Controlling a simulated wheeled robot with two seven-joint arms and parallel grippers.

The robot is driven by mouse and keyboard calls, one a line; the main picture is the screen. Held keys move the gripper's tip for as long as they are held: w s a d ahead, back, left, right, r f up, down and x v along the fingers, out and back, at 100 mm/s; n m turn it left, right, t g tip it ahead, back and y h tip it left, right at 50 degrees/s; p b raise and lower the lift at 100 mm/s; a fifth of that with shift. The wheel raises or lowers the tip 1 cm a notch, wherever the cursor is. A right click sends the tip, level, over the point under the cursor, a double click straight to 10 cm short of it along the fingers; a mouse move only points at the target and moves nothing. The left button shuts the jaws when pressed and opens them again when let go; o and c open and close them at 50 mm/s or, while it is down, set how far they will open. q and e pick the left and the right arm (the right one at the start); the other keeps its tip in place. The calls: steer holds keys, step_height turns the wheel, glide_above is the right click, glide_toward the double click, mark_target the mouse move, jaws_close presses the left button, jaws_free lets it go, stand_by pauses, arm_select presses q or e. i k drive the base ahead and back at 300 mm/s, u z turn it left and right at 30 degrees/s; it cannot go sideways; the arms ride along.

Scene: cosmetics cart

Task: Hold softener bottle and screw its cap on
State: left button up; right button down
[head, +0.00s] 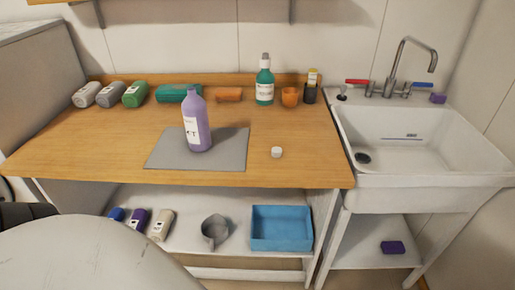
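The purple softener bottle (203,125) stands upright on a grey mat (232,155) on the wooden worktop (310,160). Its narrow neck points up and no cap is on it. A small white cap (277,152) lies on the worktop to the right of the mat, apart from the bottle. Neither of my grippers is in view. A large pale rounded part, likely my own arm or body, fills the lower left corner.
A white sink (420,140) is at the right. The shelf below holds a blue tray (281,245) and a grey jug (214,230). The worktop's front is mostly clear.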

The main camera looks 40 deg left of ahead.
mark_target(194, 107)
steer(key=u, duration=0.85)
